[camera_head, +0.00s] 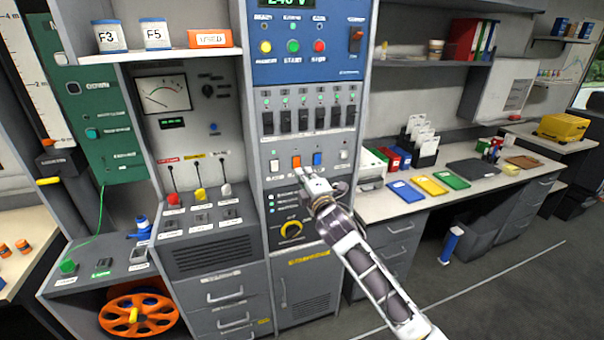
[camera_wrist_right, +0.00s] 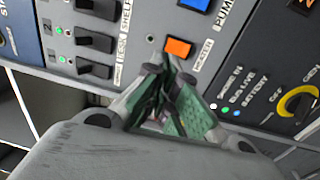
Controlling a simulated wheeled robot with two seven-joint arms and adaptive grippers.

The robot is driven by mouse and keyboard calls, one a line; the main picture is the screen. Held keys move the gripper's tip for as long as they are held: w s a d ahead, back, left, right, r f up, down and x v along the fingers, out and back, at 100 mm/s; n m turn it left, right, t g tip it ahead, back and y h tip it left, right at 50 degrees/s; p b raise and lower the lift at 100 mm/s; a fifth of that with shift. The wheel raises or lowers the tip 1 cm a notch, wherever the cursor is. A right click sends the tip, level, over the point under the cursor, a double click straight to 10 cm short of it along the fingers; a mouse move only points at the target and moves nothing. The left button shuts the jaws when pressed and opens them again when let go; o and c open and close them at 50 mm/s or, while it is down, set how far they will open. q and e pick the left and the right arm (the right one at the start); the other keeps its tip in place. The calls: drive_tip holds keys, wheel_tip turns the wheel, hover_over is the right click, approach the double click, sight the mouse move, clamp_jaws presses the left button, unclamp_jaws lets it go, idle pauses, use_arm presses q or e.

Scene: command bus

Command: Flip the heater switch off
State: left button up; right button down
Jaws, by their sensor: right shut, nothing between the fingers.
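The heater switch is an orange rocker on the grey panel of the tall cabinet, near the centre of the head view (camera_head: 296,161). In the right wrist view the orange heater switch (camera_wrist_right: 178,47) sits just beyond my fingertips, with a HEATER label beside it. My right gripper (camera_head: 304,174) is just below the switch in the head view. In the wrist view the gripper (camera_wrist_right: 167,68) is shut and empty, its tips close to the switch's edge. I cannot tell whether they touch it. My left gripper is not in view.
A blue pump switch (camera_head: 317,159) is beside the heater switch. Several black rockers (camera_head: 302,120) form a row above. A yellow-ringed knob (camera_head: 291,230) sits below. A desk with coloured folders (camera_head: 430,184) stands to the right, and the floor in front is open.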

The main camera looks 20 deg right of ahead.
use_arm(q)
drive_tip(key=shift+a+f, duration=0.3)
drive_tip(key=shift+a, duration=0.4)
use_arm(e)
drive_tip(key=s, duration=0.5)
drive_tip(key=shift+d+r, duration=0.1)
drive_tip(key=shift+r, duration=0.25)
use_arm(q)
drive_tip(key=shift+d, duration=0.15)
